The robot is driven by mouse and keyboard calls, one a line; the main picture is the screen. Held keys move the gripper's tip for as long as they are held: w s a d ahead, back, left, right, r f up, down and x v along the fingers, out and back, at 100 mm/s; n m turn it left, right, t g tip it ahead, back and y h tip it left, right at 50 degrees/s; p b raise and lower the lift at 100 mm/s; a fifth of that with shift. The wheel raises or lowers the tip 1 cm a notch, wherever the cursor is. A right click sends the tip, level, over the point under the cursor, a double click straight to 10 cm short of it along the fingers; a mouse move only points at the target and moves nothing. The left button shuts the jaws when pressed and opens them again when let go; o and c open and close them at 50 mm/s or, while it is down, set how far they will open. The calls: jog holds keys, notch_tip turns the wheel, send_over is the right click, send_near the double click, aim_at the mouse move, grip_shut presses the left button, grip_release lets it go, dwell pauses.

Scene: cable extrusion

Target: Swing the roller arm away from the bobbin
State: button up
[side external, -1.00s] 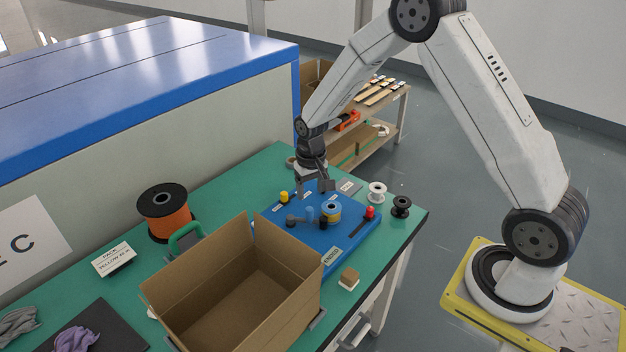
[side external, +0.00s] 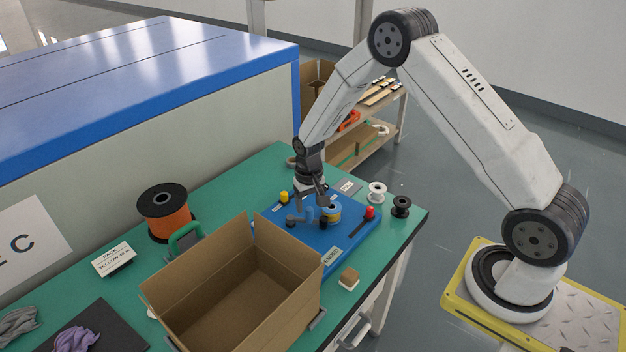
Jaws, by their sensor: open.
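The blue board (side external: 345,238) lies on the green bench.
An open cardboard box (side external: 235,290) stands in front of the board. White (side external: 377,191) and black (side external: 401,206) spools stand at the right. An orange cable reel (side external: 165,212) is at the left.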

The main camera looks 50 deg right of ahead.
aim_at(309, 208)
jog(key=shift+f, duration=1.85)
jog(key=shift+c, duration=0.2)
grip_shut()
